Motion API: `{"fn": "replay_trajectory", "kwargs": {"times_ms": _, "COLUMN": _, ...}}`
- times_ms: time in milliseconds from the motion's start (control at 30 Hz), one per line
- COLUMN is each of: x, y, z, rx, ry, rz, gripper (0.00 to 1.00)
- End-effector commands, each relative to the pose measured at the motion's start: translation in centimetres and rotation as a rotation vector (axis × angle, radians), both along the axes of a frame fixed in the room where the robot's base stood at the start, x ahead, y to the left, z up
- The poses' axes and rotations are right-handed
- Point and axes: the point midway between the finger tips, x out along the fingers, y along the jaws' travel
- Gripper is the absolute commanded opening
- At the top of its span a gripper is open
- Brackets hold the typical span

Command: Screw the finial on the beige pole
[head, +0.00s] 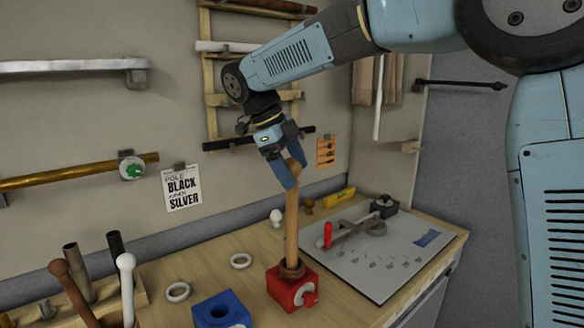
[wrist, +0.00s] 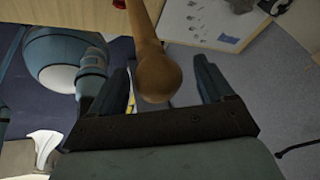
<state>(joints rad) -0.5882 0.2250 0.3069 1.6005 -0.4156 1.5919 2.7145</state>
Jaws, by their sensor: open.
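The tan-brown wooden pole (head: 292,225), which I take for the beige pole, stands upright in a red clamp block (head: 292,287) on the bench. A rounded wooden finial (wrist: 158,78) of similar colour sits at its top end; how tightly it is seated I cannot tell. My gripper (head: 296,160) is open at the pole's top, with one finger on each side of the finial. In the wrist view the finial lies between the two fingers, with gaps visible on both sides. In the head view the near finger partly hides the finial.
A white finial (head: 276,216) stands behind. A grey board (head: 385,262) with a red-handled tool lies right. More poles (head: 75,285) stand at front left; wall racks hold others behind my gripper.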

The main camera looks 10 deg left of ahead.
Motion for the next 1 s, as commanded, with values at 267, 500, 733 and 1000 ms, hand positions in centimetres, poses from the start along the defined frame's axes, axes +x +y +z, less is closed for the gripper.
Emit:
{"fn": "replay_trajectory", "kwargs": {"times_ms": 267, "x": -0.10, "y": -0.08, "z": 0.03, "rx": 0.000, "ry": -0.001, "rz": 0.273, "gripper": 0.80}}
{"fn": "replay_trajectory", "kwargs": {"times_ms": 500, "x": -0.09, "y": -0.09, "z": 0.05, "rx": 0.000, "ry": -0.001, "rz": 0.555, "gripper": 0.80}}
{"fn": "replay_trajectory", "kwargs": {"times_ms": 733, "x": -0.03, "y": -0.10, "z": 0.04, "rx": 0.001, "ry": -0.002, "rz": 0.806, "gripper": 0.80}}
{"fn": "replay_trajectory", "kwargs": {"times_ms": 1000, "x": -0.04, "y": -0.12, "z": 0.05, "rx": 0.000, "ry": -0.003, "rz": 1.074, "gripper": 0.80}}
